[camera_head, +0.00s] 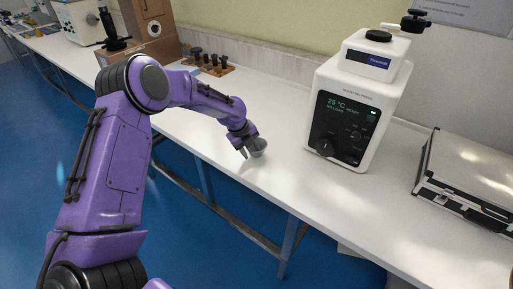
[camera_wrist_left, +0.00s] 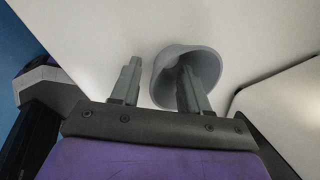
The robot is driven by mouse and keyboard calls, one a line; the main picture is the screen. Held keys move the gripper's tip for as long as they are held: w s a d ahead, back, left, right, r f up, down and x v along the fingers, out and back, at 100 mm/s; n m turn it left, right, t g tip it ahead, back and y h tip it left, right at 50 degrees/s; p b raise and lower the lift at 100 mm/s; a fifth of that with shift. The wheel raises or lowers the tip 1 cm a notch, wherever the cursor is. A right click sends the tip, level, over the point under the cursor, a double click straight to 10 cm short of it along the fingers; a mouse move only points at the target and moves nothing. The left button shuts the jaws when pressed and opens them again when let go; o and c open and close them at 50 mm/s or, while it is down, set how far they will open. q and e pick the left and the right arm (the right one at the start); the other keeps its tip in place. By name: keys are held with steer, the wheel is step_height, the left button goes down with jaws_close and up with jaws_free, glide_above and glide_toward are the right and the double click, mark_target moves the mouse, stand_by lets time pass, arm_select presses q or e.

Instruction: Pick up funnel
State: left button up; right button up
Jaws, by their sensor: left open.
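The funnel (camera_head: 260,147) is a small grey cone on the white bench, just beside my left gripper (camera_head: 246,153). In the left wrist view the funnel (camera_wrist_left: 209,63) shows its wide mouth toward the camera. My left gripper (camera_wrist_left: 157,85) is open there, with one finger in front of or inside the funnel's mouth and the other apart to the left. I cannot tell whether the finger touches the funnel. Nothing is held between the fingers. My right gripper is not in view.
A white tester (camera_head: 349,103) with a dark screen stands right of the funnel. A silver case (camera_head: 471,172) lies farther right. A wooden rack with dark knobs (camera_head: 208,67) and a brown machine (camera_head: 152,32) stand behind my arm. The white bench (camera_head: 215,160) is clear near the front edge.

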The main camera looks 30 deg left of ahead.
arm_select(q)
jaws_close()
steer(key=shift+r, duration=0.1)
